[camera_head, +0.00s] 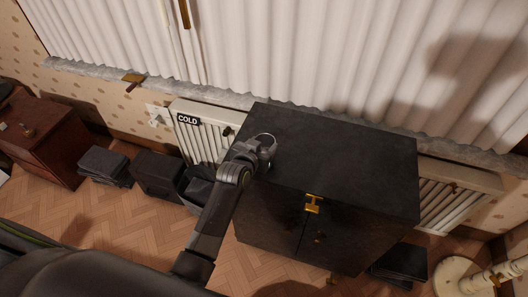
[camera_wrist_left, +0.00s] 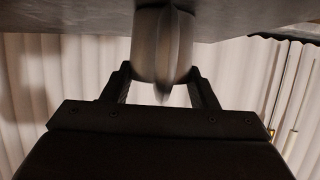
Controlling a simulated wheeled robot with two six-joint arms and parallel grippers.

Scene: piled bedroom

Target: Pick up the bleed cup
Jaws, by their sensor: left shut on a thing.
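The bleed cup (camera_wrist_left: 150,48) is a pale grey, rounded cup in the left wrist view, between the two fingers of my left gripper (camera_wrist_left: 162,88). A small part of the cup (camera_head: 268,137) shows in the head view at the left edge of the black cabinet's top (camera_head: 340,150). My left gripper (camera_head: 258,152) is shut on it and hides most of it there. In the left wrist view the cup meets the dark surface at the top of the picture. I cannot tell whether it still rests on that surface. My right gripper is not in view.
A white radiator (camera_head: 205,135) with a "COLD" sign (camera_head: 188,119) stands behind the cabinet, below white curtains (camera_head: 330,50). Dark boxes (camera_head: 158,173) line the floor at left, near a brown chest (camera_head: 45,135). The rest of the cabinet top is clear.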

